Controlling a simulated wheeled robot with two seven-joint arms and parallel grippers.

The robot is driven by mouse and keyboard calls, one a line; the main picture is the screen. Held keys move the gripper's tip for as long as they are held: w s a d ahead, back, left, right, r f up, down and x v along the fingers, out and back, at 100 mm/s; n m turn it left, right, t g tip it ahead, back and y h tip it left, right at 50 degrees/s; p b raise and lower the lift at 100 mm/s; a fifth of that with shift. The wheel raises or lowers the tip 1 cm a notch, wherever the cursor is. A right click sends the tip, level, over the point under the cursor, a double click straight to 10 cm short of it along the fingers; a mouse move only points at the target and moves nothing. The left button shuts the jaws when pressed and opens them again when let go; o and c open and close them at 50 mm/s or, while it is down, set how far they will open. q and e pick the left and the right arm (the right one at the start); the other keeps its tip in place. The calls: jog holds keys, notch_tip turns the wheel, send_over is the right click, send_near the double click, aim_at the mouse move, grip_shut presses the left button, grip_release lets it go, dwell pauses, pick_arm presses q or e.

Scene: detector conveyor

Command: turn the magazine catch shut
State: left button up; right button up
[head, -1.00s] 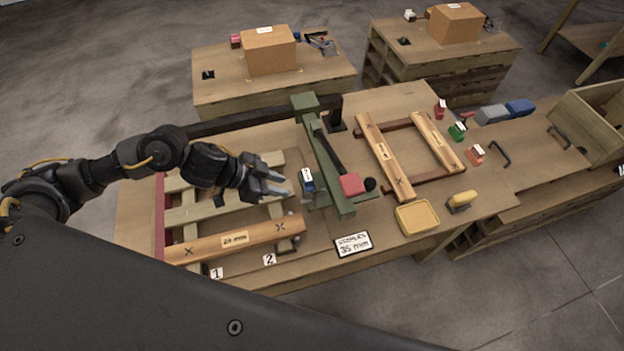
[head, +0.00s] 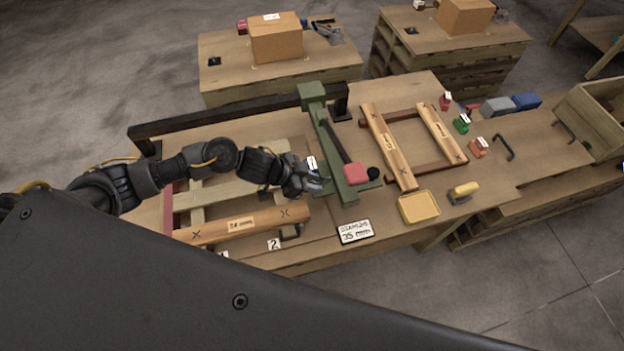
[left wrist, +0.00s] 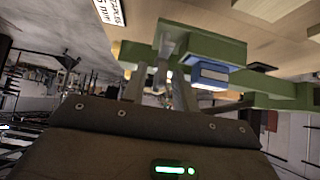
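A green stapling press (head: 330,150) with a long arm and a red pad (head: 352,173) stands mid-table. My left gripper (head: 322,184) is beside the press base, partly covering a dark blue part with a white label (head: 312,163). In the left wrist view the two grey fingers (left wrist: 158,88) stand apart, pointing at the green press frame (left wrist: 215,45). The blue block (left wrist: 213,74) lies just right of the fingers there. I cannot clearly make out the magazine catch or whether a finger touches it. My right gripper is not in view.
A wooden pallet frame with a labelled board (head: 240,225) lies left of the press. A "35 mm" sign (head: 355,231), a yellow tray (head: 418,207) and a second wooden frame (head: 388,148) are to the right. A black rail (head: 225,122) runs behind.

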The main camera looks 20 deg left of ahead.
pick_arm(q)
grip_shut()
